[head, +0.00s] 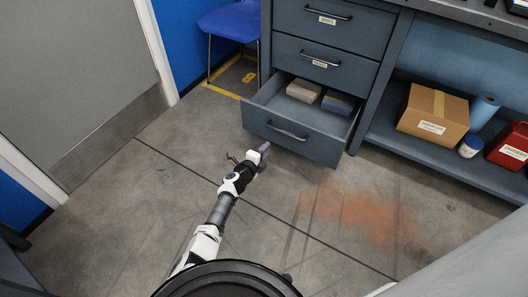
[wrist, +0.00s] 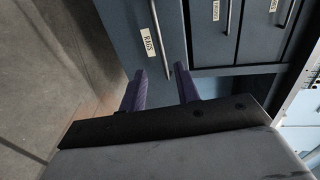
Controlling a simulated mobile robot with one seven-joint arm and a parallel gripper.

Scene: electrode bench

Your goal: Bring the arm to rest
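My arm reaches forward over the floor in the head view, and my gripper (head: 264,149) is just in front of the left part of the open bottom drawer (head: 318,147). In the wrist view my gripper (wrist: 159,80) shows two purple fingers standing apart with nothing between them. The drawer front (wrist: 128,35) with a "RAGS" label and its bar handle (wrist: 161,38) lie beyond the fingertips. The fingers look clear of the handle.
The drawer holds a beige block (head: 304,91) and a blue-grey block (head: 338,103). A cardboard box (head: 433,112), blue roll (head: 484,111) and red container (head: 510,146) stand on the low shelf. A blue chair (head: 233,20) stands behind. The floor around my arm is clear.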

